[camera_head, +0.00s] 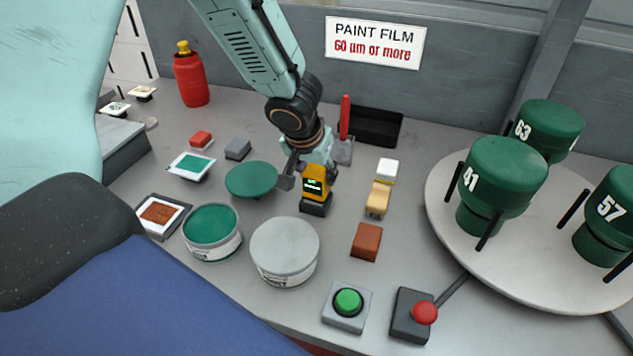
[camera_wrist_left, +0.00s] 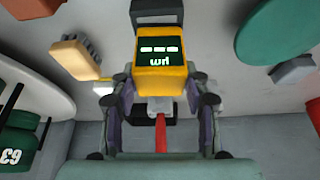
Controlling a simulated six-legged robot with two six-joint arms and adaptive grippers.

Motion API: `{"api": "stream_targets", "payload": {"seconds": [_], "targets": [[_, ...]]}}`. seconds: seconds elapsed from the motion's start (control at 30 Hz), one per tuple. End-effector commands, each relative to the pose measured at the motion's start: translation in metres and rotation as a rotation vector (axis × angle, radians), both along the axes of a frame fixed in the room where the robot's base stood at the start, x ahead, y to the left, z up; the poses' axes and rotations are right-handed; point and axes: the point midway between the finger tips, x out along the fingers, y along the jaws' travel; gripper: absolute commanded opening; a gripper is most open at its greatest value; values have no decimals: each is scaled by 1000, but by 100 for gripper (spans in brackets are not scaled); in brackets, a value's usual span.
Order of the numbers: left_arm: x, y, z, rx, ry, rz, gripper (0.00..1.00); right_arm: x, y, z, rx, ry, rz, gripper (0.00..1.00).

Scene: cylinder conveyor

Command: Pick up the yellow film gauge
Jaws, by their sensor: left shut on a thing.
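The yellow film gauge (camera_head: 317,185) stands upright near the middle of the bench, with a black lower end and a small dark display. My left gripper (camera_head: 308,178) comes down from behind and is shut on it. In the left wrist view the gauge (camera_wrist_left: 161,80) sits between the two fingers of my left gripper (camera_wrist_left: 160,92), its display showing dashes and "µm". I cannot tell whether its black end touches the bench. My right gripper is not in view.
A green disc (camera_head: 251,179) is close left of the gripper. A wood-handled brush (camera_head: 378,200) is close right. Paint cans (camera_head: 285,252), a green button (camera_head: 348,302) and a red-knobbed lever (camera_head: 424,313) are in front. A turntable (camera_head: 450,235) with green cylinders stands right.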

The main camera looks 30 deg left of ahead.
Motion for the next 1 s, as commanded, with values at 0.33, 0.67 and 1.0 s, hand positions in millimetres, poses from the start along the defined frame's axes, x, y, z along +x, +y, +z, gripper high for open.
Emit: {"api": "stream_targets", "payload": {"seconds": [0.33, 0.67, 1.0], "targets": [[0, 0, 15, -1, -1, 2, 12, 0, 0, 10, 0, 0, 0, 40], [0, 0, 74, -2, -3, 2, 12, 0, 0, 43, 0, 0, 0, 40], [0, 0, 100, -1, 0, 0, 12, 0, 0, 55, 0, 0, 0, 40]]}}
